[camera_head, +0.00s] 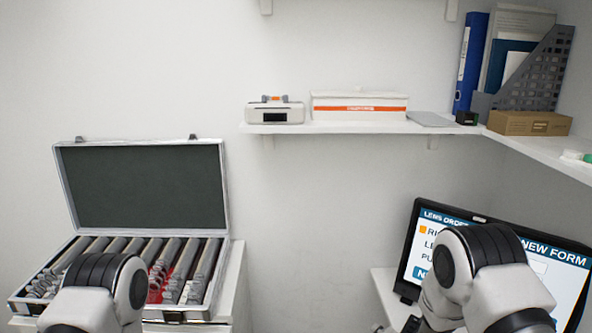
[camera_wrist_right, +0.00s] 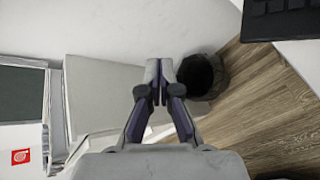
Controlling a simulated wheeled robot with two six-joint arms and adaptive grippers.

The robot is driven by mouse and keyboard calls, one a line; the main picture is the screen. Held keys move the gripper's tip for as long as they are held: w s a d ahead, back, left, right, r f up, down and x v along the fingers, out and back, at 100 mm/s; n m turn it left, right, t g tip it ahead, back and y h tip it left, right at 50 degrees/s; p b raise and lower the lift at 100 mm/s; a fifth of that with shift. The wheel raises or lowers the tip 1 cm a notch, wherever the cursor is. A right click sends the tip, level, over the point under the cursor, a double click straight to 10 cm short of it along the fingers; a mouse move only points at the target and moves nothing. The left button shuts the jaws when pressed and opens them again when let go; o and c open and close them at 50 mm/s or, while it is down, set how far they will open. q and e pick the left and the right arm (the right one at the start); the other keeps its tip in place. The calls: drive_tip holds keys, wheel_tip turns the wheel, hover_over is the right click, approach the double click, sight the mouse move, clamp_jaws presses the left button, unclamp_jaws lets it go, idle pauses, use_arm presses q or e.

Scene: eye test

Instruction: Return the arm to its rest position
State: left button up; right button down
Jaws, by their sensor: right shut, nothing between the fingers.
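My right gripper (camera_wrist_right: 160,80) shows in the right wrist view with its two fingers together, shut and empty. It hangs in free air over the floor, beside a white cabinet. In the head view my right arm comes in at the lower right, in front of a monitor (camera_head: 551,262), and hides part of its screen. My left arm comes in at the lower left, in front of the open lens case (camera_head: 143,187). The left gripper is not visible.
The case holds rows of lenses and stands on a white cabinet (camera_wrist_right: 103,95). A dark bin (camera_wrist_right: 203,77) stands on the wooden floor (camera_wrist_right: 262,100). A keyboard (camera_wrist_right: 283,18) lies at the upper right of the wrist view. A wall shelf (camera_head: 345,127) carries a white box (camera_head: 358,106).

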drive_tip(key=s+d+f+m+g, duration=0.1)
drive_tip(key=s+f+m+g, duration=0.1)
drive_tip(key=s+f+m, duration=0.3)
drive_tip(key=s+d+f+m+g+h, duration=0.15)
drive_tip(key=s+m, duration=0.25)
drive_tip(key=s, duration=0.4)
drive_tip(key=s+d+f+m+g+y, duration=0.1)
drive_tip(key=s+f+m+g, duration=0.25)
drive_tip(key=s+m, duration=0.2)
drive_tip(key=s+d+f+m+g, duration=0.1)
drive_tip(key=s+m+g, duration=0.4)
drive_tip(key=s+m, duration=1.2)
use_arm(q)
wheel_tip(320, 180, down, 10)
drive_tip(key=b, duration=1)
drive_tip(key=shift+w+d, duration=0.25)
drive_tip(key=shift+d, duration=0.05)
use_arm(e)
drive_tip(key=s+f+n, duration=0.3)
drive_tip(key=f+n, duration=0.1)
drive_tip(key=f, duration=0.6)
drive_tip(key=shift+s+d+f+h, duration=0.15)
drive_tip(key=shift+s+d+h, duration=0.1)
drive_tip(key=shift+s+h, duration=0.2)
